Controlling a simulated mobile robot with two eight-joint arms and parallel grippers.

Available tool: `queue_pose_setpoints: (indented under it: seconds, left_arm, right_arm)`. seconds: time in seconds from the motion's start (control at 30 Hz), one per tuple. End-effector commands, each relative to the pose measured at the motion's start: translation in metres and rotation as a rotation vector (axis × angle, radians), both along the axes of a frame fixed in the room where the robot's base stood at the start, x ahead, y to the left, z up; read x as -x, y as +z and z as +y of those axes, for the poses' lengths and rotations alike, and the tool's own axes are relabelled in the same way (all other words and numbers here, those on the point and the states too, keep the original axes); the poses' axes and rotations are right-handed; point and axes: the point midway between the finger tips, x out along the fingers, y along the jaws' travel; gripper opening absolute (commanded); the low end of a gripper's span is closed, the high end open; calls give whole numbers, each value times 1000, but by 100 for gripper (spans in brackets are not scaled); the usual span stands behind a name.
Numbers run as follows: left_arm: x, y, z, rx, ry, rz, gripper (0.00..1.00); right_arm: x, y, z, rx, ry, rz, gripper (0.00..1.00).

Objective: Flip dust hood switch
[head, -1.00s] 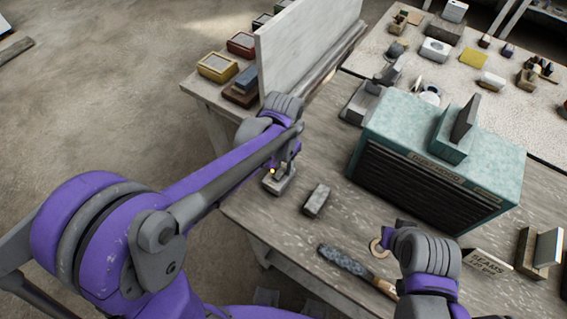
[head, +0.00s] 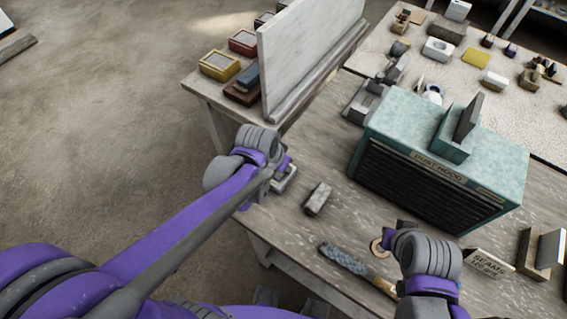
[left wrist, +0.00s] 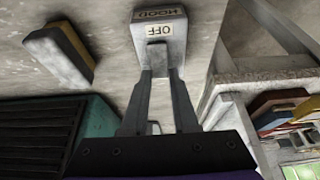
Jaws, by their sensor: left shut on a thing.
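The hood switch is a small grey box at the table's left front corner. In the left wrist view the switch box (left wrist: 174,42) carries a "HOOD" label and a plate reading "OFF". In the head view only part of the switch box (head: 286,180) shows behind my left arm. My left gripper (left wrist: 160,73) is shut on the switch, its fingertips at the box's near end; the part between them is mostly hidden. The teal dust hood (head: 440,160), with a dark grille, stands to the right.
A grey block (head: 317,199) lies right of the switch. A dark-bladed tool (head: 345,260) lies near the front edge. A tan ring (head: 377,249) is beside my right gripper. A pale upright board (head: 310,60) stands behind the switch, and a "BEAMS" sign (head: 487,263) at right.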

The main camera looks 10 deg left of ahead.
Motion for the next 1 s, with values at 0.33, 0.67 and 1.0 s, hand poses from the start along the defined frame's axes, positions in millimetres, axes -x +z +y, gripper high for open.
queue_pose_setpoints:
  seconds: [0.33,0.67,1.0]
  left_arm:
    - [0,0,0,1,0,-1,40]
    - [0,0,0,0,0,-1,57]
    - [12,33,5,0,0,-3,57]
  right_arm:
    - [0,0,0,0,0,0,0]
    - [0,0,0,0,0,0,0]
    - [-4,10,0,0,0,-8,0]
